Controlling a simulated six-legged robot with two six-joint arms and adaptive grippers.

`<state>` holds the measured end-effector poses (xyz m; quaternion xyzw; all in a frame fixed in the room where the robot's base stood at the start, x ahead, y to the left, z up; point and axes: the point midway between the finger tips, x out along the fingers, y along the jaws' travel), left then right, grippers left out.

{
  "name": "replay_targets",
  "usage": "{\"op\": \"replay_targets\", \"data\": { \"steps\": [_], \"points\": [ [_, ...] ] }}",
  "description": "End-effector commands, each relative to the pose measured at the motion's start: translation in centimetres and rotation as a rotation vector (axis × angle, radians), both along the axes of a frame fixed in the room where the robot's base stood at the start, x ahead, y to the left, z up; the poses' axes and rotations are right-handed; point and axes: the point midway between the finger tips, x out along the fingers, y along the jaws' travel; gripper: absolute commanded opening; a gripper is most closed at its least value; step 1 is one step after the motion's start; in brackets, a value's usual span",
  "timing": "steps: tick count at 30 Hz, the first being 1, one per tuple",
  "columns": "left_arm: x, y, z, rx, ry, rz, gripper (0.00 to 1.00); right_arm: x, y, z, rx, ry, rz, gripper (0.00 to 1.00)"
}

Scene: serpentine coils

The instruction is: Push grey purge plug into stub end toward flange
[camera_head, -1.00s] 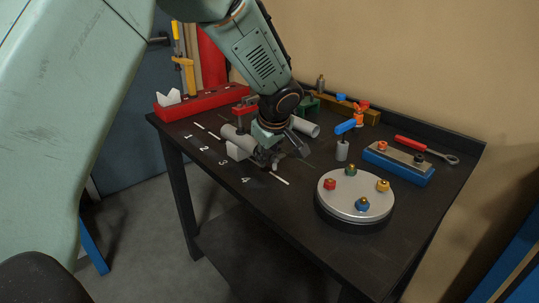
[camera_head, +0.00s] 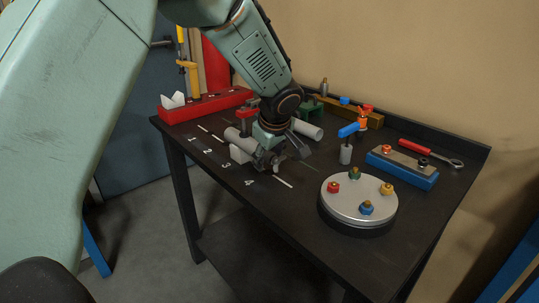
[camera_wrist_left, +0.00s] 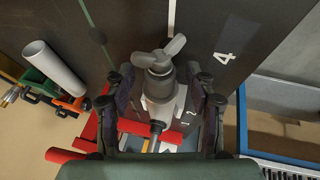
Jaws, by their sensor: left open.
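My left gripper (camera_head: 280,160) is low over the dark bench, beside a grey pipe piece (camera_head: 236,139) and a white block (camera_head: 239,154). In the left wrist view its two fingers (camera_wrist_left: 160,85) are open, one on each side of a grey winged part (camera_wrist_left: 158,62), which looks like the purge plug. A gap shows on both sides of it, and contact cannot be told. The part seems in line with the pipe piece; how deep it sits in the stub end is hidden, as is the flange. My right gripper is in neither view.
A red rack (camera_head: 205,105) stands at the back left. A round turntable with coloured knobs (camera_head: 345,208) and a blue block (camera_head: 402,172) stand to the right.

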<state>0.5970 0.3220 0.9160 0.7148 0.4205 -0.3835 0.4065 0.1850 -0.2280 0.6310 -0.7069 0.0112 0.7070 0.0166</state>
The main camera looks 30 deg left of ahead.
Motion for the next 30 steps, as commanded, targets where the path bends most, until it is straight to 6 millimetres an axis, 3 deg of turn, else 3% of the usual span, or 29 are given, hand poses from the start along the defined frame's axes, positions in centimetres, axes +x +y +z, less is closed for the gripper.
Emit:
{"op": "replay_targets", "data": {
  "steps": [8,21,30],
  "points": [
    [-0.3,-0.3,0.7,0.001,-0.001,0.000,0.55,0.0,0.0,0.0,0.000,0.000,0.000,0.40],
    [-3.2,-2.7,8.2,0.002,-0.004,0.000,0.55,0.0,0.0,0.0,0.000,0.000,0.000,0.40],
    [-4.2,-3.5,10.6,0.000,0.001,0.000,0.55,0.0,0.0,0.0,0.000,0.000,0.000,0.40]
  ]
}}
